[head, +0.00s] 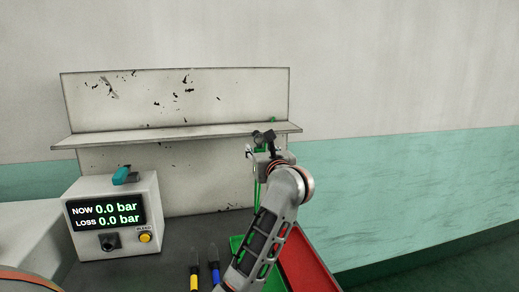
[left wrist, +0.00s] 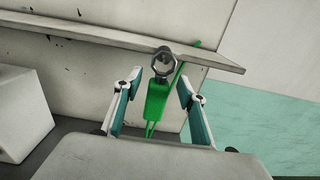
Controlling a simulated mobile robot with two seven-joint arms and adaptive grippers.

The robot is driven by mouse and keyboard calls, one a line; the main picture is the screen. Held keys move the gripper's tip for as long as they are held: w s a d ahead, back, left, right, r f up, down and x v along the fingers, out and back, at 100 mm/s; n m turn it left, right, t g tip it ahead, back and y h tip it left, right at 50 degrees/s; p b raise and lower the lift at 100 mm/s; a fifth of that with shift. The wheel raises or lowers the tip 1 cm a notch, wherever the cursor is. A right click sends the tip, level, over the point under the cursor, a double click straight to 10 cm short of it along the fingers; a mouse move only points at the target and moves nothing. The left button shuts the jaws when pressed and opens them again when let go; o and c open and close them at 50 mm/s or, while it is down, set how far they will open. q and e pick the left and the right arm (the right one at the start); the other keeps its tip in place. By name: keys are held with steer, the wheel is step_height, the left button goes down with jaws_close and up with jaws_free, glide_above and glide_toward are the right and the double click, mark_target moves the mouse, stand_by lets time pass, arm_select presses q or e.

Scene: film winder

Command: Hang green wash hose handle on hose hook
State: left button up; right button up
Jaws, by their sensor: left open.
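The green wash hose handle (left wrist: 157,101) shows in the left wrist view, upright, with a dark ring (left wrist: 162,63) at its top and thin green hose strands below. My left gripper (left wrist: 158,80) is open, with one finger on each side of the handle and visible gaps between. In the head view the left gripper (head: 262,150) is at the right end of the shelf and hides most of the handle. A green hose (head: 257,195) hangs below it. A slim green rod (left wrist: 195,47) rises behind the ring by the shelf edge; I cannot tell whether it is the hose hook.
A worn shelf (head: 180,134) runs along the back panel. A gauge box (head: 112,218) with a teal item (head: 126,175) on top stands left.

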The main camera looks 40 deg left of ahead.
arm_select(q)
steer(key=v, duration=1)
steer(key=shift+s+d, duration=0.25)
